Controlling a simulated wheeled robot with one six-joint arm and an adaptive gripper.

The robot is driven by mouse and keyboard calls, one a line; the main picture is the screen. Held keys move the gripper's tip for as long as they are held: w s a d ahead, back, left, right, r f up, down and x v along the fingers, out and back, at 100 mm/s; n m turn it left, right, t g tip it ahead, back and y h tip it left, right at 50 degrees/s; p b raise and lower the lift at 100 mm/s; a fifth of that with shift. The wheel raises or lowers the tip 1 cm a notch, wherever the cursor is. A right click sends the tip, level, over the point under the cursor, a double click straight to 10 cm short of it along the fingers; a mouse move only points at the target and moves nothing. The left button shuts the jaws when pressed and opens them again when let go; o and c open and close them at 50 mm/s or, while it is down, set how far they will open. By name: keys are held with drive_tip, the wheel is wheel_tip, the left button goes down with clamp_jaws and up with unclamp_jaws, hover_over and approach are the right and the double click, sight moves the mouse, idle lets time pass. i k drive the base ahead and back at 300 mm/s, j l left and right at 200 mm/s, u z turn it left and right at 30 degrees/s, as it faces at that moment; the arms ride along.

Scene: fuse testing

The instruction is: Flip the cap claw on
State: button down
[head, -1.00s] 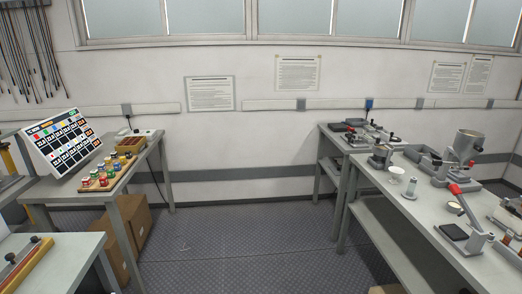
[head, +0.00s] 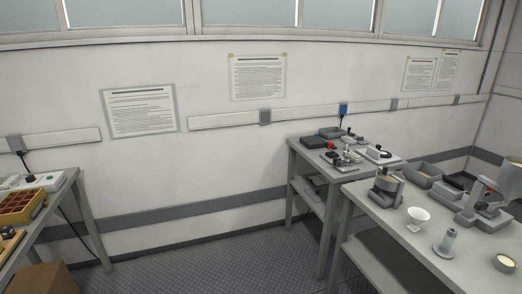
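I cannot pick out the cap claw for certain. Small devices (head: 348,157) stand on the far grey bench (head: 297,152) against the back wall, among them a dark block with a red part (head: 314,142) and a light plate with a dark knob (head: 378,153). They are too small to tell which has a claw or how any claw is set. My gripper is not in view.
The right bench (head: 375,219) holds a metal pot (head: 386,190), a white funnel-like cup (head: 418,217), a grey post (head: 447,242), a grey tray (head: 423,174) and a round dish (head: 504,263). A left bench (head: 62,196) holds a yellow compartment box (head: 22,207). Floor (head: 215,262) between benches is clear.

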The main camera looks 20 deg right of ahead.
sight(337, 161)
drive_tip(key=i+z, duration=0.15)
drive_tip(key=i, duration=0.3)
drive_tip(key=i+j+z, duration=0.1)
drive_tip(key=i, duration=0.35)
drive_tip(key=i+j+z, duration=0.15)
drive_tip(key=i, duration=0.3)
drive_tip(key=i+j+z, duration=0.15)
drive_tip(key=i, duration=0.3)
drive_tip(key=i+j+z, duration=0.1)
drive_tip(key=i, duration=0.35)
drive_tip(key=j, duration=0.1)
